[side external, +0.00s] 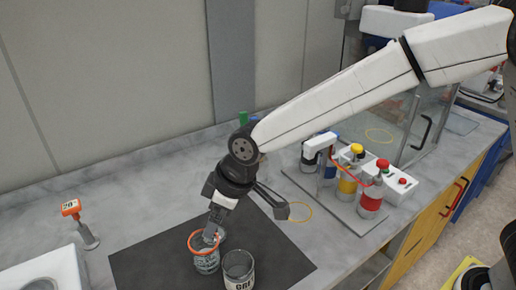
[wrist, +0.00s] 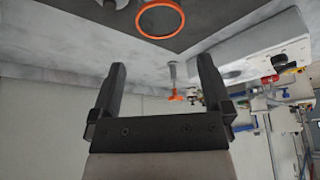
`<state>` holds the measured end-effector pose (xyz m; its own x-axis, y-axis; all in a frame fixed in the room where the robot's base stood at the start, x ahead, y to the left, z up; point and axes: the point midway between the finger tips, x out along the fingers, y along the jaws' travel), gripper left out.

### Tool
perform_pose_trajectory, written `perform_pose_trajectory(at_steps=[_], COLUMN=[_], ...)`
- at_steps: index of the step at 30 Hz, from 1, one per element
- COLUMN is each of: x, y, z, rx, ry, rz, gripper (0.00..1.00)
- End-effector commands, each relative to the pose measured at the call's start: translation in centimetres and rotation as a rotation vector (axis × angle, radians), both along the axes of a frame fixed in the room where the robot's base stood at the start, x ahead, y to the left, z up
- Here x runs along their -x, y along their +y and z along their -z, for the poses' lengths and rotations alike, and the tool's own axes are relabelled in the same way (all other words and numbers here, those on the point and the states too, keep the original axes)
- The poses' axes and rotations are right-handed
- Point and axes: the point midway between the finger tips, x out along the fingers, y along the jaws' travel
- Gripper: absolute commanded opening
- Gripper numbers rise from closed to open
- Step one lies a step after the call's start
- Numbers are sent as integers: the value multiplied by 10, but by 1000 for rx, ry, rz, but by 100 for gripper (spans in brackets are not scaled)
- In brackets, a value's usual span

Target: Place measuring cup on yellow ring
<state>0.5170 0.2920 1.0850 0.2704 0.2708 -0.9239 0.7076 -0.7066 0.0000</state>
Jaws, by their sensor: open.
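A clear cup with an orange rim (side external: 205,262), which looks like the measuring cup, stands upright on a dark mat in the side view. Its orange rim also shows at the top of the wrist view (wrist: 160,35). A thin yellow ring (side external: 309,210) lies on the bench to the right of the mat, partly hidden by my arm. My gripper (side external: 211,235) points down at the cup's rim in the side view. In the wrist view, my gripper (wrist: 162,65) has its two fingers wide apart with nothing between them. Whether a finger touches the cup is unclear.
A lettered glass jar (side external: 238,270) stands close to the cup's right. An orange-topped display on a post (side external: 78,222) is at left. Red and yellow capped bottles (side external: 370,197) stand on a tray at right. Another yellow ring (side external: 379,135) shows by the glass enclosure.

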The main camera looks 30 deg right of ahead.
Motion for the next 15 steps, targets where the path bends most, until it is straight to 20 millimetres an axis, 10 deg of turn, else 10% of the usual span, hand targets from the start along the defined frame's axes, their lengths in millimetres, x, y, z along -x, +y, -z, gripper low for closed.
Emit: perform_pose_trajectory(at_steps=[8, 15], x=[-1, 9], y=[-23, -111], z=[2, 13], rx=[6, 29], ry=[8, 42], rz=[49, 248], gripper=[100, 100])
